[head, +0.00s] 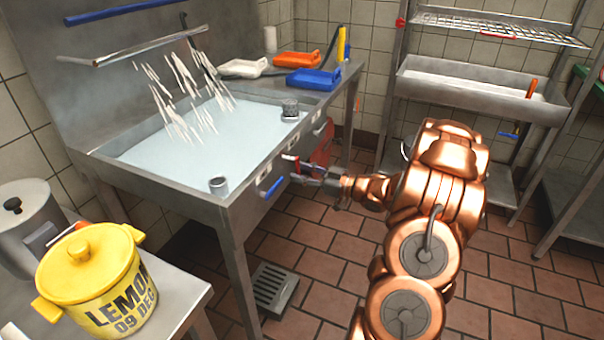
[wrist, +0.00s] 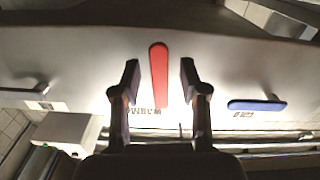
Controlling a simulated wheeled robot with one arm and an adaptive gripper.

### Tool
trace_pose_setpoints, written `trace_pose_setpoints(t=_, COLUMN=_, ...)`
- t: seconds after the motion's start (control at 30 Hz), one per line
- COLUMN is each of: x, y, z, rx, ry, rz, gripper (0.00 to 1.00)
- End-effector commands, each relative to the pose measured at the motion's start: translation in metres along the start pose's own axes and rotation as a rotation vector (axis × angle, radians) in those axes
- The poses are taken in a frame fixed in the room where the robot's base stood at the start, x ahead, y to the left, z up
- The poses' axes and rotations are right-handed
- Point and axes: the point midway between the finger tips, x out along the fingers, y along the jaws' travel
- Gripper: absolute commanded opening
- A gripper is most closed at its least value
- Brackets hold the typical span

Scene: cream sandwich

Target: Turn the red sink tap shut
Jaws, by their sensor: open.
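The red tap handle (wrist: 158,72) is a long lever on the sink's grey front panel. In the wrist view it stands lengthwise between the two fingers of my gripper (wrist: 159,80), with a visible gap on each side. My gripper is open and appears not to touch the lever. In the head view my gripper (head: 308,174) is at the sink's front face, and the red handle (head: 290,157) shows only in small part beside it. The sink basin (head: 231,202) holds pale water, and white streams (head: 180,95) fall from the pipe above it.
A yellow pot (head: 90,265) stands on the near-left table. A floor drain (head: 274,286) lies below the sink.

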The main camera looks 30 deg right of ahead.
Motion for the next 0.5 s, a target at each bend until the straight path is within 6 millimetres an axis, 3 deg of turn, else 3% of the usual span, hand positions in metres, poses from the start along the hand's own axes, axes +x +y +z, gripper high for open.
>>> trace_pose_setpoints(t=0.27, x=0.001, y=-0.0001, z=0.0001, rx=0.0, ry=0.0, rz=0.0, gripper=0.44)
trace_pose_setpoints(t=0.5, x=0.0007, y=-0.0001, z=0.0002, rx=0.0, ry=-0.001, rz=0.0, gripper=0.2)
